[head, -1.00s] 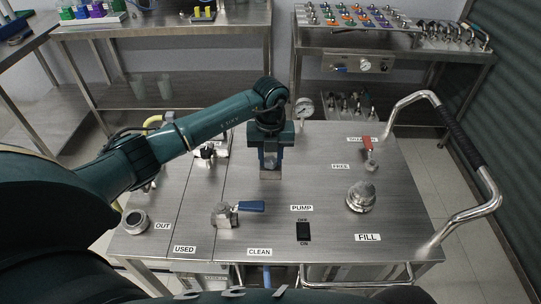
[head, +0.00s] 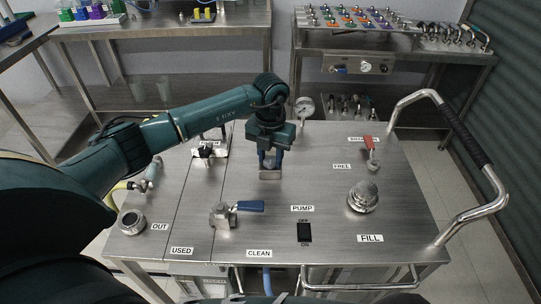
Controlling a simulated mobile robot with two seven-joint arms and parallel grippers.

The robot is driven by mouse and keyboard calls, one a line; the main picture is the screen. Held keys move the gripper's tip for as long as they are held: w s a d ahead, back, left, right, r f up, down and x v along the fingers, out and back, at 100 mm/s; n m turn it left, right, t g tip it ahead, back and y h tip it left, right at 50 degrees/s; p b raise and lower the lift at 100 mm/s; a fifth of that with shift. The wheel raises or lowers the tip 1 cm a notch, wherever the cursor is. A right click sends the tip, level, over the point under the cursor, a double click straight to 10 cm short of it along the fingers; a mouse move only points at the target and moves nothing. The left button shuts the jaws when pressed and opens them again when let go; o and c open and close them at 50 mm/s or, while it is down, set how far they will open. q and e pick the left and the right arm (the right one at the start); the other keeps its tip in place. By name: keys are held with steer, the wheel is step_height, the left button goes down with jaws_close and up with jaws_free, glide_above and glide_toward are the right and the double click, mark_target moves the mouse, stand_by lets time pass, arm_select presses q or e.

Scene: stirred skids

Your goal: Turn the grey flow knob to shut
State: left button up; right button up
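My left gripper (head: 270,165) points down over the back middle of the steel cart top (head: 330,225). Its two fingers stand either side of a small greyish thing, which seems to be the grey flow knob (head: 269,161). The fingers and gripper body hide most of it, so I cannot tell its angle or whether the fingers press on it. A small plate or label (head: 270,175) shows just in front of the fingertips. My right gripper is out of view.
A blue-handled valve (head: 235,211) stands in front, near the black pump switch (head: 304,232). A red lever (head: 369,148) and a metal fill cap (head: 363,197) are to the right. A gauge (head: 305,106) stands behind. A bent handle rail (head: 467,135) bounds the right side.

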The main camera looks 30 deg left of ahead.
arm_select(q)
steer(key=o, duration=0.4)
steer(key=shift+r, duration=0.1)
step_height(320, 180, up, 13)
steer(key=shift+r+b, duration=0.1)
steer(key=shift+b, duration=0.4)
stand_by(0.3)
